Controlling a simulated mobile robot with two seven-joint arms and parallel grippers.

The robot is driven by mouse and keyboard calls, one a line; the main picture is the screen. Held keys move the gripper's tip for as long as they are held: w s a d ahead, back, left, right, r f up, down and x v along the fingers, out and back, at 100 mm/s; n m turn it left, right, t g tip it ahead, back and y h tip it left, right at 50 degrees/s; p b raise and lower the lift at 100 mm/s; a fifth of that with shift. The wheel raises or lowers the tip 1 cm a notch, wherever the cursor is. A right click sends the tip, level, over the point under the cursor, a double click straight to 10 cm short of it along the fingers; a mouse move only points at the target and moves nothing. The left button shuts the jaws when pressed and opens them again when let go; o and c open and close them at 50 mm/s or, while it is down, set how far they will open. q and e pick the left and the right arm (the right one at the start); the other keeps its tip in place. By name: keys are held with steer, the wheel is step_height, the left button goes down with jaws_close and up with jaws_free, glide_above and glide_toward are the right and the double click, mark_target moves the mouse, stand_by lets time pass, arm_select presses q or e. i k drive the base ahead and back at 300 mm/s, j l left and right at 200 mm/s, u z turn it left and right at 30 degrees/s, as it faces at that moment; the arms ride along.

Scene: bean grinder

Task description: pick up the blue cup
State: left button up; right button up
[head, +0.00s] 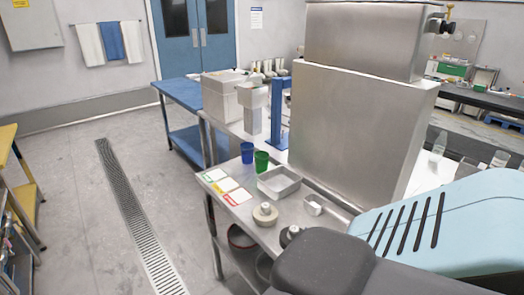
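The blue cup (247,153) is small and stands upright on the steel table (232,212). It is near the table's left edge, just left of a green cup (261,161). One of my arm links covers the lower right of the head view. Neither gripper's fingers show, so I cannot see whether they are open or shut. Nothing hides the blue cup.
A shallow metal tray (279,184), several coloured cards (225,185), a round pale object (265,214) and a small metal scoop (314,204) lie on the table. A tall steel machine (345,125) stands behind. Floor at left is clear.

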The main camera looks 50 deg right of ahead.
mark_target(247, 153)
steer(key=i+j+z, duration=0.2)
steer(key=i+z, duration=0.2)
steer(key=i+j+z, duration=0.25)
steer(key=z, duration=0.15)
steer(key=i+j+z, duration=0.45)
steer(key=j+z, duration=0.3)
steer(key=j, duration=0.15)
